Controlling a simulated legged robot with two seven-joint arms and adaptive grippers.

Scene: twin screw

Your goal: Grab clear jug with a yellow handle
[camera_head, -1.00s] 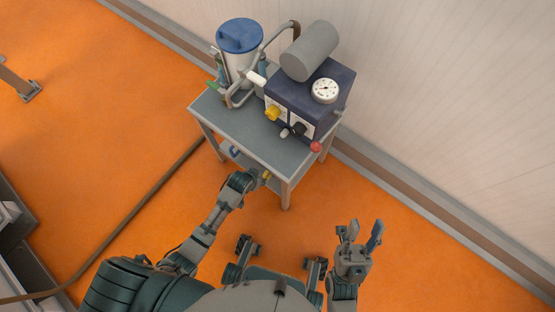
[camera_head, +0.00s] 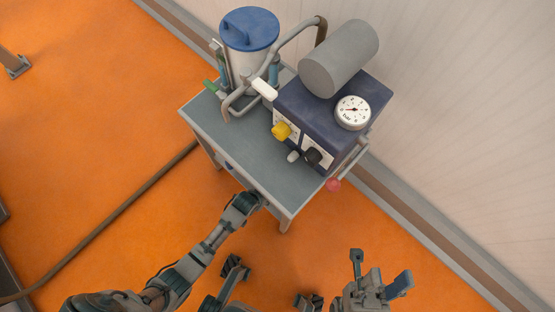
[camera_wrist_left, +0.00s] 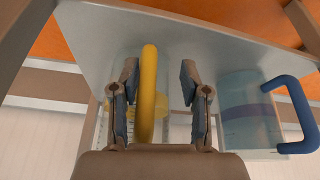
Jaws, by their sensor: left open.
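The clear jug shows in the left wrist view, mostly behind my left gripper. Its yellow handle (camera_wrist_left: 148,80) is a tall bar between the fingers. My left gripper (camera_wrist_left: 160,85) is open, with a finger on either side of the handle and a gap on the right side. In the head view my left arm reaches to the front edge of the table (camera_head: 215,140), and the gripper is hidden beneath the tabletop. My right gripper (camera_head: 378,270) is open and empty at the lower right, away from the table.
A second clear jug with a blue handle (camera_wrist_left: 290,110) stands right of my left gripper. On the tabletop are a blue-lidded container (camera_head: 250,30) and a dark blue unit with a gauge (camera_head: 352,112). A red knob (camera_head: 333,185) sticks out at the right. Orange floor lies around.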

